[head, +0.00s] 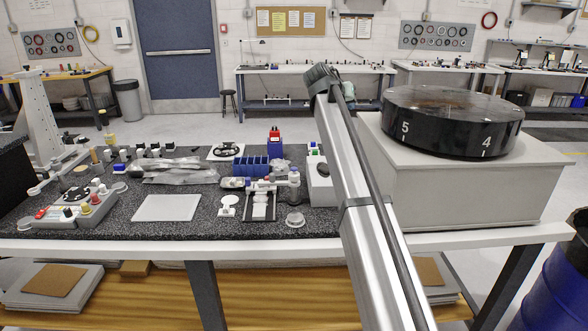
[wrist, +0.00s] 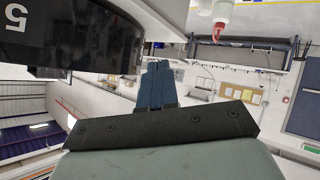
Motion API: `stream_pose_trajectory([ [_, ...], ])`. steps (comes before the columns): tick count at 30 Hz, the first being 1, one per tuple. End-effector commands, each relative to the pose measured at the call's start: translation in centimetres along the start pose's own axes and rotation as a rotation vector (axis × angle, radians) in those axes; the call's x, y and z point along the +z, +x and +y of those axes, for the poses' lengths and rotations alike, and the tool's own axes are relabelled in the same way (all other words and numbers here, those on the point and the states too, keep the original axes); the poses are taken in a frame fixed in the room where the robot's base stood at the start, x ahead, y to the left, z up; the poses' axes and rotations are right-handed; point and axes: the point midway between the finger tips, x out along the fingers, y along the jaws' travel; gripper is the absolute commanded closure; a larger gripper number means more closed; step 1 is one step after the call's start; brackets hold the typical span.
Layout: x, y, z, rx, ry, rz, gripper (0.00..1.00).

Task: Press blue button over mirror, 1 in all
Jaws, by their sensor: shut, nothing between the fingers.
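My gripper (wrist: 157,68) shows in the wrist view with its two blue-grey fingers together and nothing between them. Its tips are apart from any surface. On the left of the bench in the head view, a grey control panel (head: 75,208) carries several small coloured knobs or buttons. I cannot tell which part is the mirror, and I cannot pick out a blue button with certainty.
A big black disc with numbers (head: 452,117) sits on a grey box (head: 465,190) at the right; the disc (wrist: 75,35) also shows in the wrist view. A blue rack (head: 250,167), a red-topped blue block (head: 274,141) and a pale square plate (head: 166,207) occupy the bench.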

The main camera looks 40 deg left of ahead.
Motion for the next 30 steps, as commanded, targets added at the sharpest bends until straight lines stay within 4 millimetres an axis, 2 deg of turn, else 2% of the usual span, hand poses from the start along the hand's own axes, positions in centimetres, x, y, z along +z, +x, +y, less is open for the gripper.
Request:
stream_pose_trajectory([
  [1, 0.7, -0.9, -2.0, -0.006, -0.028, -0.024, 1.00],
  [6, 3.5, -4.0, -7.2, -0.017, -0.128, -0.113, 1.00],
  [13, 6.7, -7.6, -12.4, -0.027, -0.239, -0.206, 1.00],
  [20, 8.2, -9.5, -14.7, -0.031, -0.294, -0.250, 1.00],
  [30, 8.4, -9.7, -14.9, -0.032, -0.300, -0.256, 1.00],
])
